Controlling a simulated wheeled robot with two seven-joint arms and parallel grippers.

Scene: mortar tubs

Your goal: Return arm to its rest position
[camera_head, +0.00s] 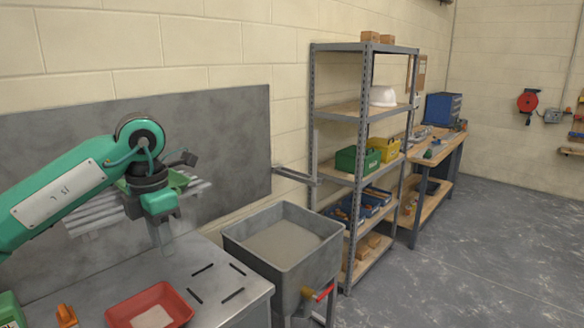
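My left arm (60,195), green with a dark wrist, comes in from the left. My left gripper (163,238) points down above the metal worktop (215,265), behind a red tub (120,312). Its fingers are pale and small in the picture, so I cannot tell whether they are open or shut. I see nothing clearly held in them. The red tub has a pale grey patch inside. A green tub (180,178) is partly hidden behind the wrist, at a slatted metal rack (85,222). My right gripper is not in view.
A grey metal bin (315,262) of grey material stands right of the worktop, with a red-handled part at its front. A shelf unit (348,200) stands beyond it. A green object (10,312) and an orange one (67,316) are at the lower left. Floor is clear at right.

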